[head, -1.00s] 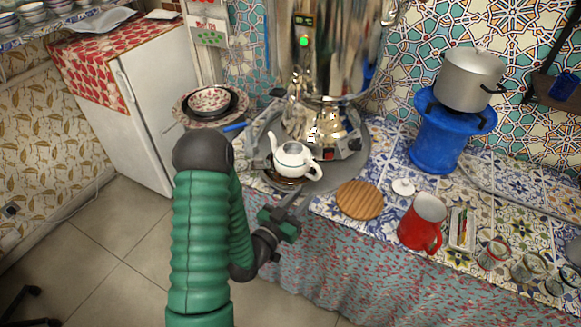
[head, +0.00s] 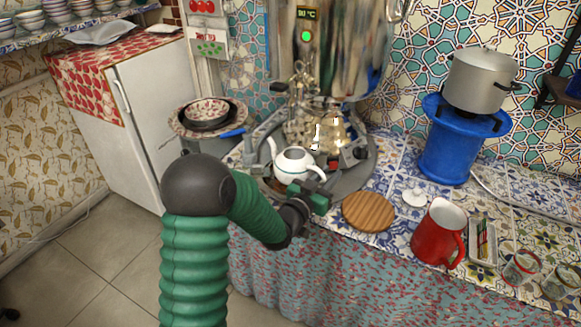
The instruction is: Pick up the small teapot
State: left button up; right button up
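The small teapot (head: 293,164) is white with a dark band. It stands upright in front of the samovar (head: 337,50), its spout to the left and its handle to the right. My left gripper (head: 328,183) is at the handle side of the teapot, very close to the handle. The fingers are small and partly hidden by the green gripper body, so I cannot tell whether they are around the handle or how far apart they are. My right gripper is out of view.
A round wooden board (head: 368,211), a white lid (head: 415,195) and a red mug (head: 440,233) stand to the right on the tiled counter. Stacked bowls (head: 207,114) are at the left. A blue stove (head: 449,150) holds a metal pot (head: 480,80).

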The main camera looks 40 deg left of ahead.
pick_arm(q)
grip_shut()
dwell(1.4)
